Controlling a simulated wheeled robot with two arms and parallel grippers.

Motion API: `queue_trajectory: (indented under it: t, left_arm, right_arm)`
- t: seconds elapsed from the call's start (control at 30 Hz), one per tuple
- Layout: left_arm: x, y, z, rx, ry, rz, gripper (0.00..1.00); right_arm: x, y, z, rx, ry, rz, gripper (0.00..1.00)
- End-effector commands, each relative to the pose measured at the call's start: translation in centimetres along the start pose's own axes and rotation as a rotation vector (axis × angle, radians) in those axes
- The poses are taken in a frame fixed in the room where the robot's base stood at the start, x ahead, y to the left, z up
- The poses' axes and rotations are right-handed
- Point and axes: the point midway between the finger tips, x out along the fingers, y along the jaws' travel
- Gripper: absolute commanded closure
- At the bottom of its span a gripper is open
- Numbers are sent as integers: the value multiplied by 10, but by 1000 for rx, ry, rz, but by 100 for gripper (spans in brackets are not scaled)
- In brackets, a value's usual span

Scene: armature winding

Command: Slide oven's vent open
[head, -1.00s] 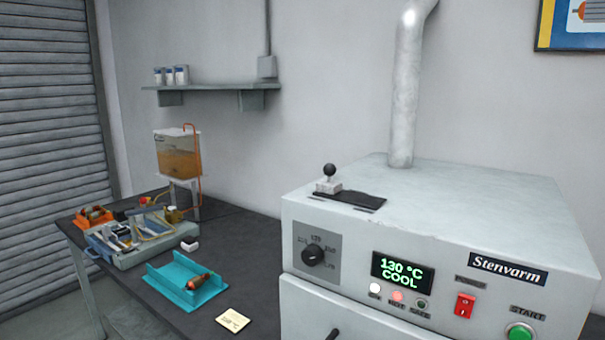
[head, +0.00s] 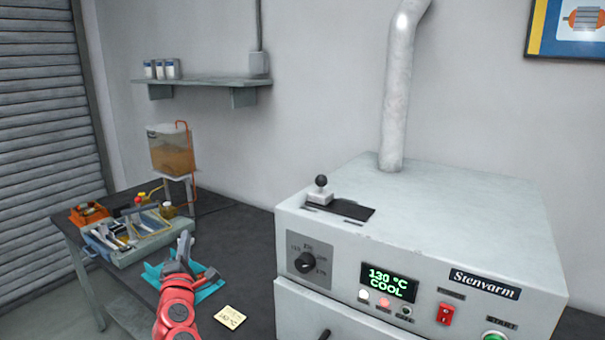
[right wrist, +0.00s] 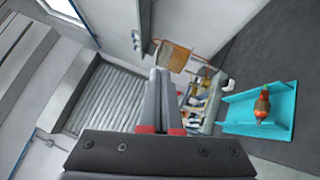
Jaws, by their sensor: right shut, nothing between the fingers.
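The oven (head: 450,220) is a pale grey box at the right of the head view, its display reading 130 °C COOL. On its top left is the vent, a black slotted plate (head: 352,210) with a light slider block and a black ball knob (head: 320,184) at the plate's left end. My right gripper (head: 186,240) is left of the oven, in front of the cyan tray and apart from the knob. In the right wrist view its fingers (right wrist: 158,95) are together with nothing between them. My left gripper is not in view.
The dark bench (head: 240,238) carries the cyan tray (right wrist: 285,92) with an armature (right wrist: 262,105), a winding fixture (head: 125,240) and a yellow card (head: 230,318). A pipe (head: 400,100) rises from the oven's top behind the vent. The space above the oven's front is clear.

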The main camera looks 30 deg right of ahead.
Motion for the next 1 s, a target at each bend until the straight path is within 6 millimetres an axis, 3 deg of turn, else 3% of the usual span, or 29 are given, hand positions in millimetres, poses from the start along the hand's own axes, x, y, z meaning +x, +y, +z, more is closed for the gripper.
queue_trajectory:
  t: [0.03, 0.1, 0.2, 0.3, 0.4, 0.53, 0.83, 1.0]
  left_arm:
    - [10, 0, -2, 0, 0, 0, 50]
    - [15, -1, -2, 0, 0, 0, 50]
    - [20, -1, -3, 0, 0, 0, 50]
    - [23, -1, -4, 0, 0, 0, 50]
    - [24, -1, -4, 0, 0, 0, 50]
    - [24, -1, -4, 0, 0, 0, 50]
    - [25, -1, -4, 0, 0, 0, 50]
    - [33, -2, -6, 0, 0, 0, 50]
  right_arm:
    - [6, 36, 36, -25, -136, -24, 100]
    - [3, 62, 89, -56, -330, -89, 100]
    - [-17, 84, 149, -64, -547, -192, 100]
    - [-37, 93, 184, -57, -681, -275, 100]
    - [-50, 95, 202, -48, -751, -324, 100]
    - [-55, 94, 208, -46, -775, -342, 100]
    - [-52, 94, 209, -48, -771, -339, 100]
    - [-38, 90, 223, -49, -772, -337, 100]
